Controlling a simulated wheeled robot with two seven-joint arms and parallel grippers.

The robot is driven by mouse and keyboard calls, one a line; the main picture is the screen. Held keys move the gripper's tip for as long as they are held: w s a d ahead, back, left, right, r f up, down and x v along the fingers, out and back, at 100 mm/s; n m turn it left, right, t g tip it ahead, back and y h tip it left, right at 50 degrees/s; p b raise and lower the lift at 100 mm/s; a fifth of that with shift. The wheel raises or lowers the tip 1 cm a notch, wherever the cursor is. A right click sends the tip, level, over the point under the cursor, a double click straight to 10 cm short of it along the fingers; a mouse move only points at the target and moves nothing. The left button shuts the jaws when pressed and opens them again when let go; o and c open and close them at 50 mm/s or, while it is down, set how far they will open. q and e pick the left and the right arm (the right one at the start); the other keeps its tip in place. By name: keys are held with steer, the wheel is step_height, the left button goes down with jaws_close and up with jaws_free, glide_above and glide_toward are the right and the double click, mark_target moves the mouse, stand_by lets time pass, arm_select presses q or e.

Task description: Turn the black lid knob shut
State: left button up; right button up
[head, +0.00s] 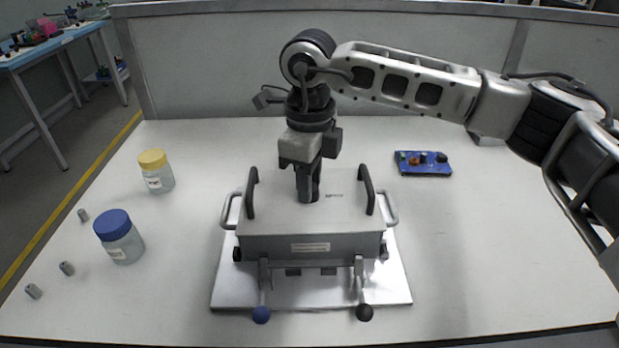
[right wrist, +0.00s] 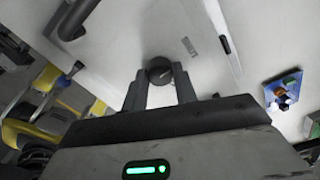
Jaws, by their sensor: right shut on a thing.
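A grey metal box (head: 270,222) with a flat lid stands on a silver base plate (head: 228,290) in the middle of the table. The black lid knob (right wrist: 159,70) shows in the right wrist view between my fingers; in the head view my fingers hide it. My right gripper (head: 308,196) points straight down at the lid's middle and is shut on the knob; it also shows in the right wrist view (right wrist: 160,88). A small pointer mark shows on the knob's face. My left gripper is not in view.
A blue-capped jar (head: 118,240), a yellow-capped jar (head: 157,172) and small grey pieces (head: 67,268) stand at the left. A blue circuit board (head: 423,163) lies at the back right. Two black lid handles (head: 251,193) flank my gripper. The table's right front is clear.

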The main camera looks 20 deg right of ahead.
steer(key=o, duration=1)
step_height(320, 180, up, 16)
steer(key=shift+p, duration=0.3)
